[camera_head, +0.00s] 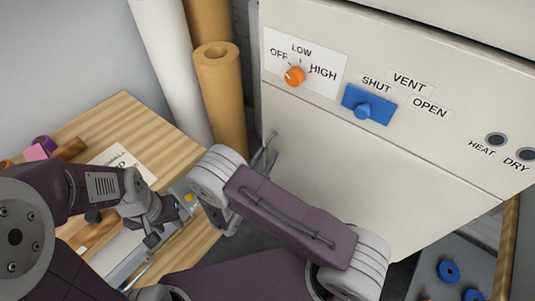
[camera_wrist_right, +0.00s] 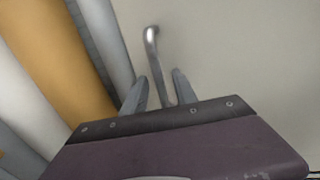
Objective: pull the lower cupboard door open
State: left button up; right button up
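The lower cupboard door (camera_head: 345,180) is the plain cream panel below the control panel in the head view, and it looks shut. It also fills the right of the right wrist view (camera_wrist_right: 245,60). Its metal bar handle (camera_wrist_right: 158,62) stands near the door's left edge. My right gripper (camera_wrist_right: 160,90) is open, with one finger on each side of the handle's lower part. I cannot tell whether the fingers touch it. In the head view my right gripper (camera_head: 262,160) is partly hidden by my arm. My left gripper (camera_head: 150,240) is low over the wooden bench, its fingers unclear.
The control panel carries an orange knob (camera_head: 295,76) and a blue vent slider (camera_head: 368,105). Tall white and tan rolls (camera_head: 220,100) stand close left of the cupboard. A wooden bench (camera_head: 125,115) with a label and small items lies left. Blue round parts (camera_head: 448,271) lie at lower right.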

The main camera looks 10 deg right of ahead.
jog(key=shift+w+d, duration=0.35)
jog(key=shift+w, duration=0.05)
grip_shut()
dwell(1.2)
